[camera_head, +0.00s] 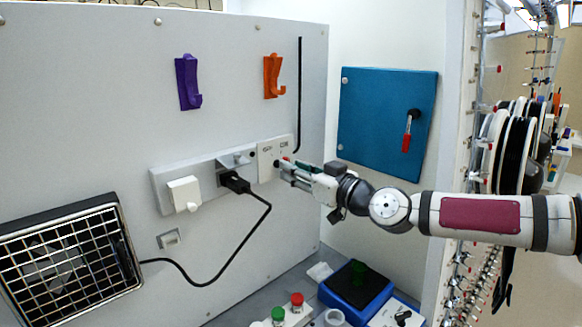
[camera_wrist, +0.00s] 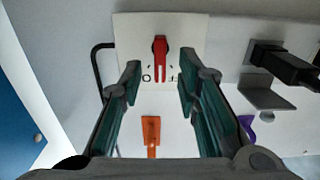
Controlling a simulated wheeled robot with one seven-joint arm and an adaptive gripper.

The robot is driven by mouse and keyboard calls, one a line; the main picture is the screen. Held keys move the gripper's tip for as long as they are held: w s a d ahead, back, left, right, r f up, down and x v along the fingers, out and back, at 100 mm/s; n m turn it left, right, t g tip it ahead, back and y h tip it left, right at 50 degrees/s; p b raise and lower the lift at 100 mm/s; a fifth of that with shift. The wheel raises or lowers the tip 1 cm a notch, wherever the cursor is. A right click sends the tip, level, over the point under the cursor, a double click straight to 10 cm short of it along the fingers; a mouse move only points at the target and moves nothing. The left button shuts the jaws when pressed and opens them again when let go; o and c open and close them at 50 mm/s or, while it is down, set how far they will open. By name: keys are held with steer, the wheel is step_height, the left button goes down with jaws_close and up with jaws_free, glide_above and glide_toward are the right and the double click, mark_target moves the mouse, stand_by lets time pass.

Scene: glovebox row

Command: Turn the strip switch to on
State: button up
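The strip (camera_head: 205,172) is a pale bar on the grey wall panel, with a white switch plate (camera_head: 268,150) at its right end. In the wrist view the plate (camera_wrist: 188,30) carries a red switch lever (camera_wrist: 160,46), with small marks near its lower end. My gripper (camera_head: 281,168) is at the plate in the head view and hides part of it. In the wrist view my gripper (camera_wrist: 160,78) is open, one green-padded finger on each side of the lever. A gap shows on both sides; I see no contact.
A white plug (camera_head: 183,193) and a black plug (camera_head: 235,182) sit on the strip left of my gripper. A purple hook (camera_head: 187,83) and an orange hook (camera_head: 272,77) are above. A caged heater (camera_head: 70,260) is at lower left. A blue panel (camera_head: 385,110) is right.

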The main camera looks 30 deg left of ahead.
steer(key=shift+w+a, duration=0.2)
steer(key=shift+a, duration=0.5)
jaws_close()
steer(key=shift+m, duration=0.4)
steer(key=shift+w+m+b, duration=0.2)
steer(key=shift+m+b, duration=0.75)
steer(key=shift+m, duration=1.65)
